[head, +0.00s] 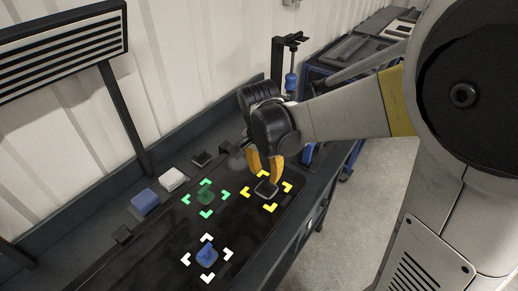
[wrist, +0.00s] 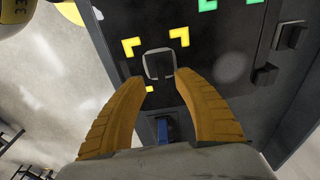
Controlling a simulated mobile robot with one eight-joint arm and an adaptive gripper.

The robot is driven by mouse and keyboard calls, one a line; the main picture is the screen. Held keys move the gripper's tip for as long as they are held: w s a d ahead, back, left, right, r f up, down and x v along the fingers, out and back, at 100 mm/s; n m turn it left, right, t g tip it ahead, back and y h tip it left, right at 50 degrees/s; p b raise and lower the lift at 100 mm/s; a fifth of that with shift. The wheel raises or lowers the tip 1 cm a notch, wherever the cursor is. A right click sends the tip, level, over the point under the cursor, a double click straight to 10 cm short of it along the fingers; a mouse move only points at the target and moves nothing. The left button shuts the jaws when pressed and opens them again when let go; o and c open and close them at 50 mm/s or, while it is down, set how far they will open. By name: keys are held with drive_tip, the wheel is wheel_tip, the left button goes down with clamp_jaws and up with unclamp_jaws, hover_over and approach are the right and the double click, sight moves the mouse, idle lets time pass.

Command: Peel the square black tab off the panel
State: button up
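The square black tab (head: 266,190) lies on the dark panel (head: 165,245), inside yellow corner marks. In the wrist view the tab (wrist: 158,63) has a pale rim and sits just beyond my fingertips, between their lines. My gripper (head: 264,172) has two orange fingers pointing down at the tab from above. In the wrist view my gripper (wrist: 161,78) is open, with a clear gap between the fingertips and nothing held. Whether a fingertip touches the tab's edge I cannot tell.
A green tab (head: 205,196) sits inside green marks and a blue tab (head: 207,256) inside white marks. A blue block (head: 145,202), a white block (head: 172,179) and a black block (head: 201,159) lie along the back edge. A lamp (head: 65,45) stands at the back left.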

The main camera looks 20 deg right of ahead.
sight(267, 181)
drive_tip(key=f, duration=0.2)
drive_tip(key=f+b, duration=0.1)
drive_tip(key=f, duration=0.1)
drive_tip(key=f+b, duration=0.1)
drive_tip(key=f, duration=0.1)
drive_tip(key=shift+w+d+f, duration=0.3)
drive_tip(key=shift+d, duration=0.05)
clamp_jaws()
